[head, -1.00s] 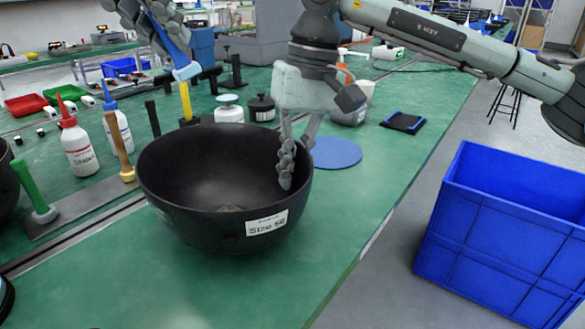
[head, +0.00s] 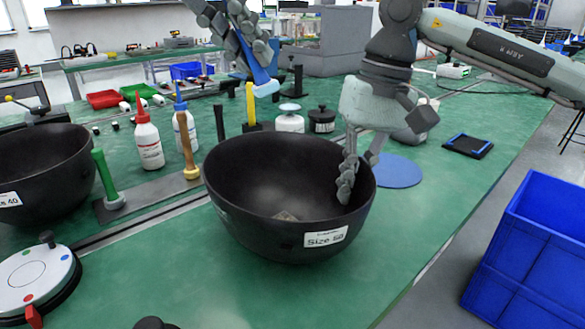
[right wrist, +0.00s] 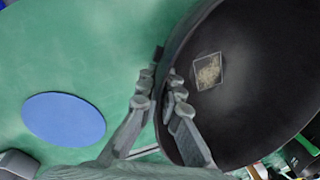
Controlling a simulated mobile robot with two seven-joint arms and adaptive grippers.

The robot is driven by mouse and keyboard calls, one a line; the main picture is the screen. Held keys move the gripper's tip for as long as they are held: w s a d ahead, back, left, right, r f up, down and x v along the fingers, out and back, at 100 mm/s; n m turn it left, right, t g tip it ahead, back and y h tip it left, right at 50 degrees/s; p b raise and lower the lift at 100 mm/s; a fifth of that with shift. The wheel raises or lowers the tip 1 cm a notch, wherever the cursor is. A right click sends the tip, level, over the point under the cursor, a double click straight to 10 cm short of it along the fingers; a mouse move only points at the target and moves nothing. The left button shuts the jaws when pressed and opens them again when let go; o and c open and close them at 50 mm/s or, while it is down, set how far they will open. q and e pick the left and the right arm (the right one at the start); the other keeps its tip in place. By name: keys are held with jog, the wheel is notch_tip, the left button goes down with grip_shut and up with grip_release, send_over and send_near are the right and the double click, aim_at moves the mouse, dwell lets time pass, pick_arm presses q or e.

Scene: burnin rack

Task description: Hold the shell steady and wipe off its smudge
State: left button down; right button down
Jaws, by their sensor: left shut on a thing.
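The shell is a large black bowl (head: 245,225) labelled Size 50, upright on the green bench. A pale, speckled smudge patch (head: 285,216) lies low on its inner wall; it also shows in the right wrist view (right wrist: 208,71). My right gripper (head: 354,180) is at the shell's right rim, one finger inside and one outside. In the right wrist view its fingers (right wrist: 160,88) straddle the rim closely; whether both press on it is unclear. My left gripper (head: 254,66) is shut on a blue tool with a pale tip (head: 266,88), held above and behind the shell, apart from it.
Another black bowl (head: 40,175) stands at left. A green-handled tool (head: 107,180), a wooden-handled tool (head: 188,150) and bottles (head: 148,145) stand left of the shell. A blue disc (head: 398,171) lies behind right. A blue crate (head: 530,255) is at right.

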pick_arm(q)
jog(key=s+d+f+g, duration=0.1)
jog(key=d+f, duration=0.1)
jog(key=f, duration=0.4)
jog(key=s+d+f+g+y, duration=0.1)
jog(key=d+f+g, duration=0.1)
jog(key=f, duration=0.4)
jog(key=shift+s+d+f, duration=0.25)
jog(key=shift+d+f, duration=0.1)
jog(key=shift+d, duration=0.45)
jog(key=shift+r, duration=0.4)
